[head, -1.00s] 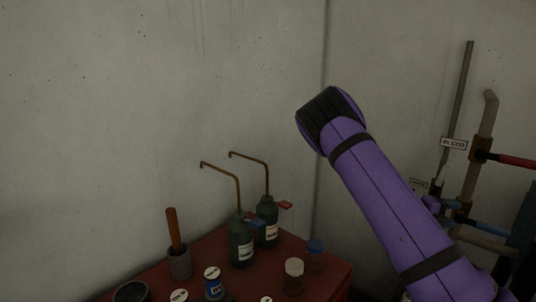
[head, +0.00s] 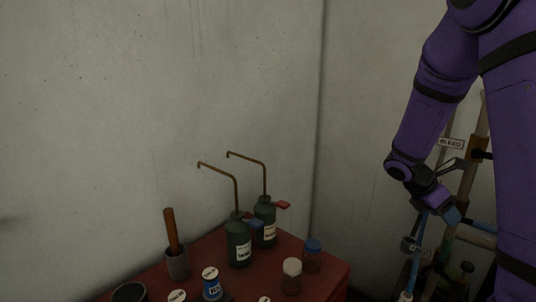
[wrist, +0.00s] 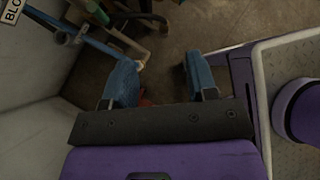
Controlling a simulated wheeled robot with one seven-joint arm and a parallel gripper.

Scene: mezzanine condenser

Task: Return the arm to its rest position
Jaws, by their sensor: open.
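My purple arm (head: 432,115) is folded at the right side of the head view, with its forearm hanging down. My gripper (head: 450,214) points down in front of the pipework, clear of the red table top. In the wrist view my gripper (wrist: 160,80) shows two blue fingers spread apart with nothing between them. Floor shows beyond the fingers.
The red table (head: 330,280) at lower centre holds two green oil cans (head: 238,244) with long bent spouts, a pot with a wooden handle (head: 172,232) and several jars (head: 291,270). Pipes with a sign (head: 451,144) stand behind my gripper. Walls close the corner.

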